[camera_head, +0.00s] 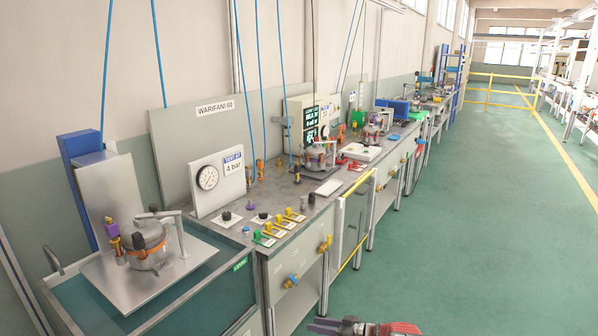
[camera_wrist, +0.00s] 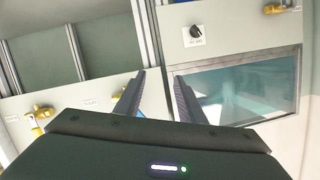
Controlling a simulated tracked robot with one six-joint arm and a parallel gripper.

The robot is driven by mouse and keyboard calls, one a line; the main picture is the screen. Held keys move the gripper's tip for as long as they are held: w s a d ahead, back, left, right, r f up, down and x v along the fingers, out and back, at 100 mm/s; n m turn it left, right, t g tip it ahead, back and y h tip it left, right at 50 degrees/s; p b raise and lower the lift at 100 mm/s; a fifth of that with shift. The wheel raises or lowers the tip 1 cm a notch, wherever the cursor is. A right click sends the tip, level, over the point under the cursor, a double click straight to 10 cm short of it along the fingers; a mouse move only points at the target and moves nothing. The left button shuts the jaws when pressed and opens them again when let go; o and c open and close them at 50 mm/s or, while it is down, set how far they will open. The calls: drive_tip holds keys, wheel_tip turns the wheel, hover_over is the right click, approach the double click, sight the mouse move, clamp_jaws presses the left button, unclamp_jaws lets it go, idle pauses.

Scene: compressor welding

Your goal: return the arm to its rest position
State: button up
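My gripper (camera_wrist: 160,78) shows in the wrist view with its two dark fingers apart and nothing between them. It is open and empty. Behind the fingers are pale bench panels, and no finger appears to touch them. In the head view, a small grey and red part of my arm (camera_head: 362,328) shows at the bottom edge, over the green floor and to the right of the benches. The rest of the arm is out of that view.
A water tank (camera_head: 190,298) with a compressor (camera_head: 147,243) on a raised plate stands at the left. Benches with valves and a gauge (camera_head: 207,177) run along the wall. A yellow-framed panel (camera_head: 352,225) fronts one bench. The green aisle (camera_head: 480,220) is clear.

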drive_tip(key=s+d+r+m+h, duration=0.2)
drive_tip(key=s+r+m+h, duration=0.1)
drive_tip(key=s+r, duration=1.2)
drive_tip(key=s+d+r+m+h, duration=0.3)
drive_tip(key=s+r+h, duration=0.3)
drive_tip(key=s+r, duration=1)
drive_tip(key=s+d+r+m+g+h, duration=0.1)
drive_tip(key=s+d+r+m+h, duration=0.2)
drive_tip(key=s+r, duration=1.3)
drive_tip(key=shift+s+d+r+h, duration=0.2)
drive_tip(key=shift+s+h, duration=0.5)
drive_tip(key=shift+s, duration=0.55)
drive_tip(key=shift+a, duration=0.1)
